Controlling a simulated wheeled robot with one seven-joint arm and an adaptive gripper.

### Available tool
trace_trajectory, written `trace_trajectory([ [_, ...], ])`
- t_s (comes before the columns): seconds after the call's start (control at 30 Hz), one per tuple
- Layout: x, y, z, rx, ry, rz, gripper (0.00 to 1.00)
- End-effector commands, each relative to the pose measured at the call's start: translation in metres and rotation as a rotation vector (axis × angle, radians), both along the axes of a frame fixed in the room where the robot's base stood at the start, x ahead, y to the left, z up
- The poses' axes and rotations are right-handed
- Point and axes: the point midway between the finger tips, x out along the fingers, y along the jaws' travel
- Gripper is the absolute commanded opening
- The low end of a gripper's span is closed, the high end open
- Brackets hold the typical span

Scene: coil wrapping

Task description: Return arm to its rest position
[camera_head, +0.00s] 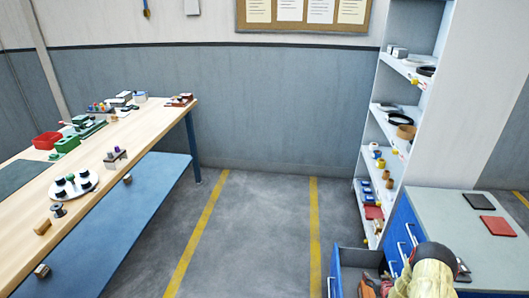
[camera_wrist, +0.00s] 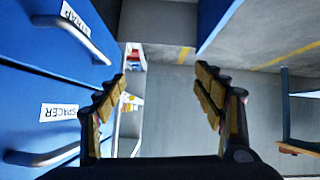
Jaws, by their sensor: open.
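My gripper (camera_wrist: 162,76) is open in the wrist view, with its two padded fingers wide apart and nothing between them. It is beside a blue drawer cabinet (camera_wrist: 40,95). The drawer fronts on the left have metal handles and white labels, one reading SPACER. In the head view, my arm's pale and black end is at the bottom right, in front of the blue cabinet (camera_head: 401,233) and over part of its pulled-out drawer (camera_head: 361,257). The arm hides some of the drawer's inside.
A wooden workbench (camera_head: 150,122) with several parts stands on the left. A white shelf unit (camera_head: 384,62) with coils and small items stands at the right. Two pads, one black (camera_head: 478,201) and one red (camera_head: 498,226), lie on the cabinet top. The floor between yellow lines (camera_head: 250,225) is clear.

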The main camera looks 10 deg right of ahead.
Motion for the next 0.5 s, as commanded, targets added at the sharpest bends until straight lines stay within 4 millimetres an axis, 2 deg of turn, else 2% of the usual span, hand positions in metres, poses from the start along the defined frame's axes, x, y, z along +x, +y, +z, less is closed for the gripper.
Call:
trace_trajectory([
  [0.03,0.018,0.001,0.032,-0.014,0.009,0.007,0.69],
  [0.2,0.050,0.016,0.117,-0.033,0.063,0.012,0.69],
  [0.37,0.068,0.042,0.197,-0.044,0.106,0.014,0.69],
  [0.5,0.072,0.073,0.266,-0.046,0.140,0.015,0.69],
])
